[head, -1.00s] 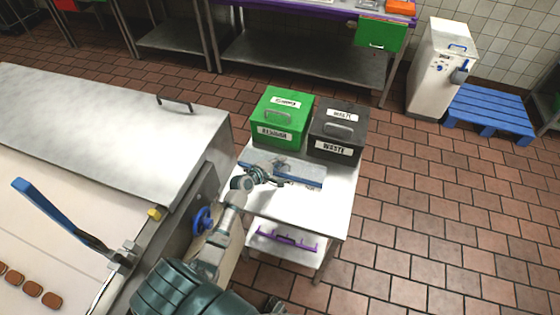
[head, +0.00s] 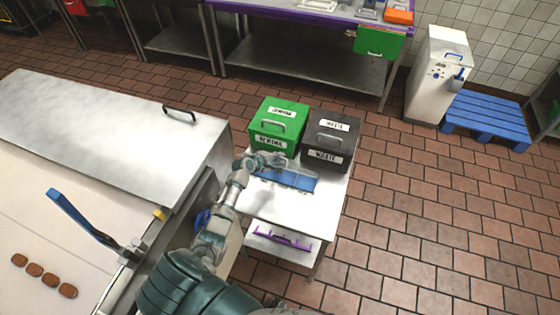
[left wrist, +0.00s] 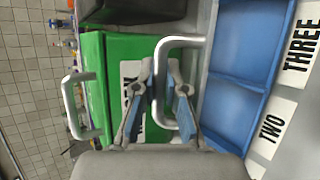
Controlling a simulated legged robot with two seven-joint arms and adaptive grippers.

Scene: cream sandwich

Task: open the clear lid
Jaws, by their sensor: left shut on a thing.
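A long blue tray (head: 290,179) with compartments lies on the steel cart top, in front of the green and dark boxes. In the left wrist view, the blue compartments (left wrist: 235,80) show at right beside labels reading TWO and THREE. A grey metal handle (left wrist: 183,41) passes between my left gripper's fingers (left wrist: 160,106); the fingers are shut on it. It appears to be the clear lid's handle. The lid's see-through panel is hard to make out, so its exact tilt cannot be told. In the head view my left gripper (head: 264,162) is at the tray's back left.
A green box (head: 278,125) and a dark waste box (head: 331,139) stand close behind the tray. The green box's own handle (left wrist: 72,105) shows in the wrist view. A purple rack (head: 278,239) lies on the shelf below. A steel cover (head: 110,115) is at left.

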